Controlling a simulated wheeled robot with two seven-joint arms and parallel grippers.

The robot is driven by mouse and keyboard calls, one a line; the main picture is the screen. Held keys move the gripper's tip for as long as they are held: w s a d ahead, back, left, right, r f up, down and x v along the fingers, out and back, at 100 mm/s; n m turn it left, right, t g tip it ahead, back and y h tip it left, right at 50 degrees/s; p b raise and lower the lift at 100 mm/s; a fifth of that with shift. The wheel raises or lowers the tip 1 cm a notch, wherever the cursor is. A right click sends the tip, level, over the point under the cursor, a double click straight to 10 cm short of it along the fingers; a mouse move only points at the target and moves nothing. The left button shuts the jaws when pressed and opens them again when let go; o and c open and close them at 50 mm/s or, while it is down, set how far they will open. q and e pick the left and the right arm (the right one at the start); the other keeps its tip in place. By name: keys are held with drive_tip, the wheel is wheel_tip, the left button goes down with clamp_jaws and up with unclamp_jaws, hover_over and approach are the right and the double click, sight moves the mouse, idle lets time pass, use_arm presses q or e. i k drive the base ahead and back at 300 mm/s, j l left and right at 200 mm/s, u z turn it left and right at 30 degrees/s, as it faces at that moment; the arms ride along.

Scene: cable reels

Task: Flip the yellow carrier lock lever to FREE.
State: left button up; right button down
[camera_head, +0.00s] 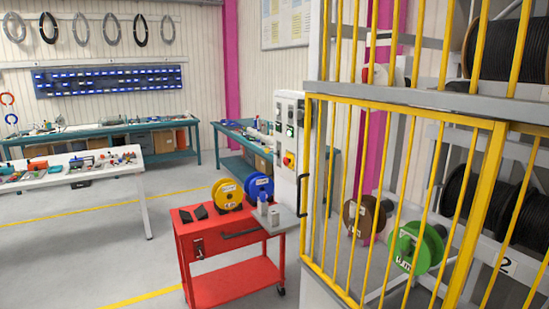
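I cannot pick out a yellow carrier lock lever or a FREE marking in the head view. A yellow barred gate (403,107) with a dark handle (303,195) fills the right side, in front of the reel rack. Behind its bars are a green reel (427,247), a brown reel (363,218) and large black cable reels (516,208). A white control cabinet (285,140) with small buttons and a yellow-and-red control (288,161) stands left of the gate. Neither of my grippers is in view.
A red cart (222,238) carries a yellow reel (227,194) and a blue reel (259,187). A white table (70,180) with tools stands at the left, with green workbenches (108,131) behind it. The grey floor between table and cart is clear.

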sight(266, 150)
drive_tip(key=i+j, duration=0.7)
drive_tip(key=i+j+z, duration=0.1)
drive_tip(key=i+j, duration=0.15)
drive_tip(key=j, duration=0.25)
drive_tip(key=i+j, duration=0.25)
drive_tip(key=j, duration=0.15)
drive_tip(key=i+j+z, duration=0.1)
drive_tip(key=i+j, duration=0.45)
drive_tip(key=j, duration=0.3)
drive_tip(key=i+j, duration=0.25)
drive_tip(key=j, duration=0.2)
drive_tip(key=l+z, duration=0.05)
